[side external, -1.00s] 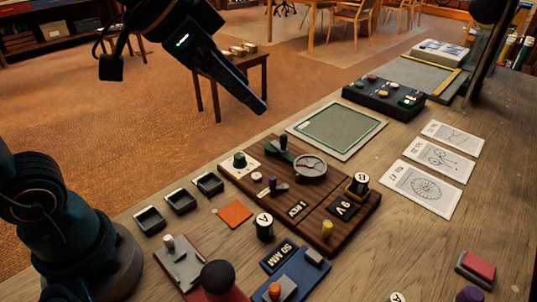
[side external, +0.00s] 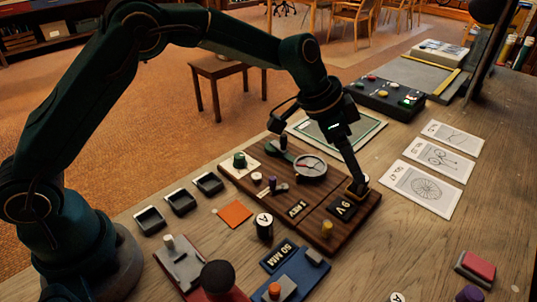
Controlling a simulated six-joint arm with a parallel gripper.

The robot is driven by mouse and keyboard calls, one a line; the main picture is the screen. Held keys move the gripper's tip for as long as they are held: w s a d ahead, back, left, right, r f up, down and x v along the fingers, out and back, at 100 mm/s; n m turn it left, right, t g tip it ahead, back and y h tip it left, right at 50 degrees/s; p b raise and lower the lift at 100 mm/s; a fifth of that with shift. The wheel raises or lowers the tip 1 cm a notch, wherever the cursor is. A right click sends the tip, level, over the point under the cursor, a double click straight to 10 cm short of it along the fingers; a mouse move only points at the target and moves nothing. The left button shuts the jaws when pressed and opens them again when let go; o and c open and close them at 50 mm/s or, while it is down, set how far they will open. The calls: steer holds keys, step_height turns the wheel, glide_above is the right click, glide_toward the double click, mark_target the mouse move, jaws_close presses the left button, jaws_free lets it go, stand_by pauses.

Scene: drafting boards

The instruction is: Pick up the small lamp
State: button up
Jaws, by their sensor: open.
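My gripper (side external: 358,178) points down at the right end of a dark wooden board (side external: 282,205). Its tip is right over a small dark piece with a brass base (side external: 357,190), which it partly hides; I cannot tell if they touch. The jaws are open, though the gap between them is too small to make out. A green-topped piece (side external: 240,160) on a white plate and a short yellow piece (side external: 327,229) stand on the board, apart from my gripper.
The board also carries a round dial (side external: 311,167) and a purple-tipped lever (side external: 272,182). A black lettered cylinder (side external: 264,226) stands in front. Small dark trays (side external: 180,203) lie left, drawing cards (side external: 425,185) right. A green-framed panel (side external: 368,134) lies behind.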

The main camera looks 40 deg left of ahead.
steer(key=shift+x, duration=2.3)
jaws_close()
